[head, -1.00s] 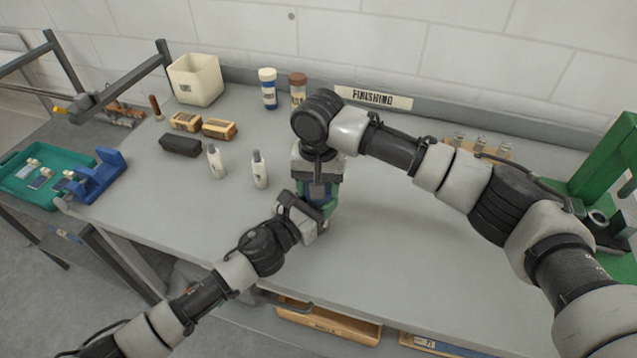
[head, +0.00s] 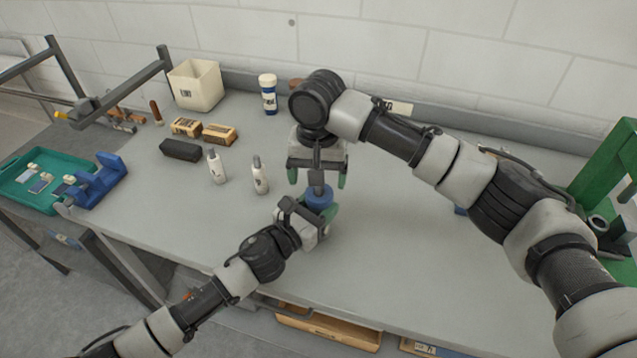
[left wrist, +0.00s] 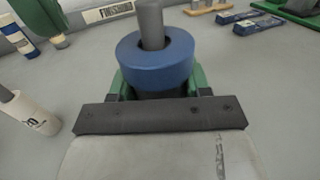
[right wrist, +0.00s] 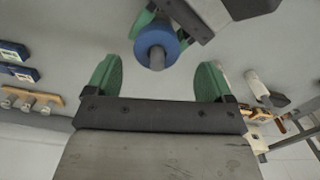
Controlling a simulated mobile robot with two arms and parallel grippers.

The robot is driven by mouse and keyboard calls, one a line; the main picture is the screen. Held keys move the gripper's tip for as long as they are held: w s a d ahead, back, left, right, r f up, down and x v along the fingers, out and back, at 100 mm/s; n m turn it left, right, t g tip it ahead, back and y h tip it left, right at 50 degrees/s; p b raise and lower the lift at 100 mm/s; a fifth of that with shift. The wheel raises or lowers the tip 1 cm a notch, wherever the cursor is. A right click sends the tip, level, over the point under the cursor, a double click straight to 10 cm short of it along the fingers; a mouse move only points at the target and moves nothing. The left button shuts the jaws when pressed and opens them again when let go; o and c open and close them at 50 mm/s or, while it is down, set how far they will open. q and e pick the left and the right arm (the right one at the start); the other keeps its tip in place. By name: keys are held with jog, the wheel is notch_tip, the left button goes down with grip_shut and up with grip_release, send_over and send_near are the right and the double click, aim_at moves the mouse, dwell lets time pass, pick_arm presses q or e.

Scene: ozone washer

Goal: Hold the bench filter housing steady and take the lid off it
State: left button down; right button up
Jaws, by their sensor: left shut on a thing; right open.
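The bench filter housing stands on the bench; its round blue top (head: 319,197) carries an upright grey stem (left wrist: 151,24). The left wrist view shows the blue top (left wrist: 156,64) close up, with a dark body partly hidden below it. My left gripper (head: 316,215) is shut on the housing, its green fingers on either side just below the blue top. My right gripper (head: 318,178) is open and empty above it, pointing down, around or just above the stem. In the right wrist view the blue top (right wrist: 157,42) lies beyond and between the spread fingers (right wrist: 160,78).
Two white bottles (head: 216,166) stand left of the housing, near a black block (head: 181,150) and two brown boxes (head: 219,134). A green press frame (head: 605,175) is at right. The front bench is clear.

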aim_at(320, 194)
jog(key=r+m, duration=0.1)
jog(key=m, duration=0.2)
jog(key=shift+d+r, duration=0.1)
jog(key=shift+r, duration=0.3)
jog(key=m, duration=0.1)
jog(key=r+m, duration=0.1)
jog(key=m, duration=0.1)
jog(key=shift+r, duration=0.25)
jog(key=shift+f+m, duration=0.1)
jog(key=shift+m, duration=0.2)
notch_tip(320, 194, down, 8)
jog(key=shift+r, duration=0.2)
jog(key=c, duration=1)
jog(key=n, duration=0.6)
jog(key=shift+d+n, duration=0.1)
jog(key=shift+n, duration=0.2)
